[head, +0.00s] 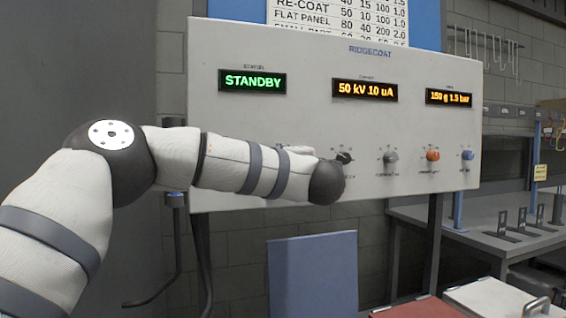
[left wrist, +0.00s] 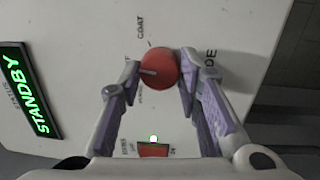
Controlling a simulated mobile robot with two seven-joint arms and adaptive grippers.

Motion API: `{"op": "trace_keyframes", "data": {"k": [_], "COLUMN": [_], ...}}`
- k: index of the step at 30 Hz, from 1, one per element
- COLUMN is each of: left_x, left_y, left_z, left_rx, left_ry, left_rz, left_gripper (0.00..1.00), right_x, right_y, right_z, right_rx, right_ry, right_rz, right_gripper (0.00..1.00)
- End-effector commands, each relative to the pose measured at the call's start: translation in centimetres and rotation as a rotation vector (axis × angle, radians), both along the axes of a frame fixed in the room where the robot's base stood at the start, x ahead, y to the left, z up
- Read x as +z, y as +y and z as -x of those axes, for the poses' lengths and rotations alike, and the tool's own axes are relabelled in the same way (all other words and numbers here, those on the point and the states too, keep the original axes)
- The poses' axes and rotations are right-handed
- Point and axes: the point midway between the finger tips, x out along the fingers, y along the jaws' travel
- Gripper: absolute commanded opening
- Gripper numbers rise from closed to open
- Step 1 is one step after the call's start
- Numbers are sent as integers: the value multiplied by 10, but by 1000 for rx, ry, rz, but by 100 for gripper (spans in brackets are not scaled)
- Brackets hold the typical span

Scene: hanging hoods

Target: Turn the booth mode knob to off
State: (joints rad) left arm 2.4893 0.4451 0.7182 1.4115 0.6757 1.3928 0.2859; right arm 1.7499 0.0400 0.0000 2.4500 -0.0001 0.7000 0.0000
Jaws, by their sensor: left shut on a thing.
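The booth mode knob (left wrist: 162,62) is a round red knob on the white panel in the left wrist view. Its pale pointer mark points to the left of that picture, towards the side of the STANDBY display. The word COAT stands above it in that picture; another label by it is too small to read. My left gripper (left wrist: 159,74) is shut on the knob, one finger on each side. In the head view my left arm crosses in front of the panel and hides this knob and the gripper. My right gripper is in neither view.
The control panel (head: 290,50) shows a green STANDBY display (head: 252,81). Black (head: 345,157), grey (head: 391,157), orange (head: 432,155) and blue (head: 467,155) knobs line its lower part. A red switch (left wrist: 154,150) with a green light sits near the gripper's base.

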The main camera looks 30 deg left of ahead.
Motion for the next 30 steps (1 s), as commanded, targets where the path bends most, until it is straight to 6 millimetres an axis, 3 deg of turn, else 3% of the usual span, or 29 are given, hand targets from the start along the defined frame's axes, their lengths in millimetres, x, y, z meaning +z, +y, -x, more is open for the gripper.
{"op": "trace_keyframes", "data": {"k": [26,27,30], "left_x": [-1,-1,-1], "left_y": [-1,0,0], "left_z": [-1,-1,-1], "left_rx": [-1,-1,-1], "left_ry": [-109,-109,-109], "left_rz": [94,94,94], "left_gripper": [3,36,52], "right_x": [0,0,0], "right_y": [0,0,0], "right_z": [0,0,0], "right_rx": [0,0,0], "right_ry": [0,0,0], "right_rz": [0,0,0], "right_gripper": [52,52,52]}}
